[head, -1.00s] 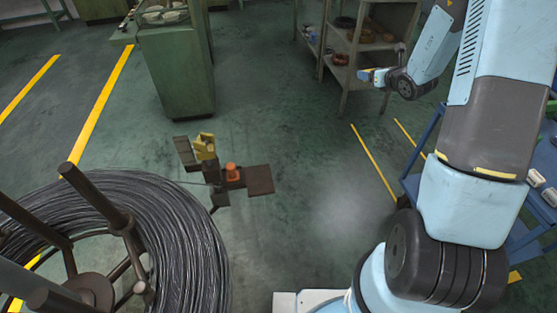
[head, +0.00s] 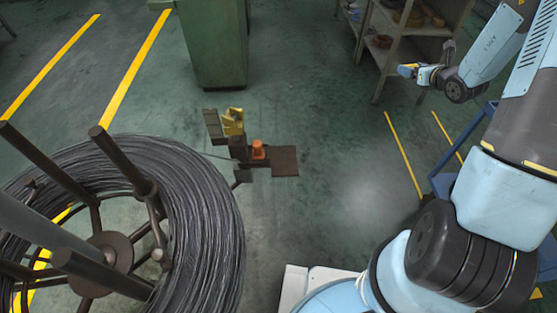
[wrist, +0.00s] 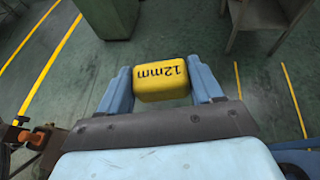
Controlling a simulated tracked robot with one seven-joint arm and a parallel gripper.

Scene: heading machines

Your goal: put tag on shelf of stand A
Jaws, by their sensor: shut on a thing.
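The tag is a yellow block marked "12mm" (wrist: 160,78), held between the two blue fingers of my gripper (wrist: 161,86). A large coil of dark wire (head: 205,220) sits on a brown post stand (head: 110,248) at the lower left. Beyond it stands a small fixture with a flat brown plate (head: 285,161), an orange knob (head: 259,150) and a yellow piece (head: 233,121). No label shows which is stand A.
A green cabinet (head: 212,45) stands at the top. Grey shelves (head: 392,60) with round items are at the upper right, behind my gripper. A blue frame (head: 462,160) stands at the right. Open floor (head: 340,190) lies in the middle.

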